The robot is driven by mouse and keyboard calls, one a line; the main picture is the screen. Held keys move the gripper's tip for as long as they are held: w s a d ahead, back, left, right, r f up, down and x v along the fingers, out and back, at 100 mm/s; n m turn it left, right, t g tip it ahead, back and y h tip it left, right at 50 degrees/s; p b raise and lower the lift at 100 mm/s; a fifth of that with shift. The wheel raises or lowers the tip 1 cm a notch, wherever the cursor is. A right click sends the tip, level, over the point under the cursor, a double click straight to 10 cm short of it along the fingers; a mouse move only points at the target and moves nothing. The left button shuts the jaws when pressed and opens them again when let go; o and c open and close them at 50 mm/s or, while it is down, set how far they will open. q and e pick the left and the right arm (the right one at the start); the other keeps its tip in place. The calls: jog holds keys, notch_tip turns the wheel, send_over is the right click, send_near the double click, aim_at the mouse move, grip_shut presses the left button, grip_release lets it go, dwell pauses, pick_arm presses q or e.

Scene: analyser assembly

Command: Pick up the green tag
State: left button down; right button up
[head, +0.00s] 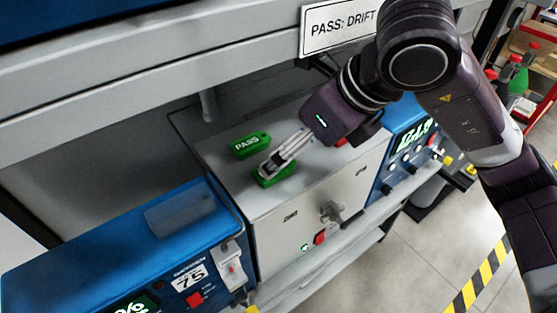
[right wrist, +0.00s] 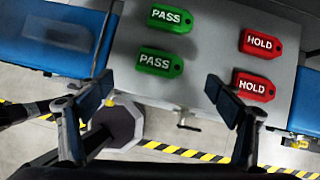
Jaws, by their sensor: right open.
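Two green PASS tags lie on the top of the grey analyser box. The back one (head: 250,145) is clear in the head view and lies at the top in the right wrist view (right wrist: 170,17). The front one (head: 274,178) is partly covered by my right gripper (head: 266,168) in the head view. In the right wrist view this front tag (right wrist: 160,62) lies flat, beyond and between the spread fingers of my right gripper (right wrist: 160,87). The gripper is open and empty; I cannot tell its height above the tag. My left gripper is not in view.
Two red HOLD tags (right wrist: 261,43) (right wrist: 253,86) lie right of the green ones on the grey box (head: 310,195). Blue instruments stand left (head: 110,250) and right (head: 405,160). A grey shelf beam with a "PASS: DRIFT" sign (head: 340,27) runs above.

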jog(key=p+x, duration=0.3)
jog(key=x, duration=0.4)
jog(key=shift+a+f, duration=0.15)
jog(key=shift+f, duration=0.05)
jog(key=shift+w, duration=0.1)
jog(key=shift+c, duration=0.5)
jog(key=c, duration=1.1)
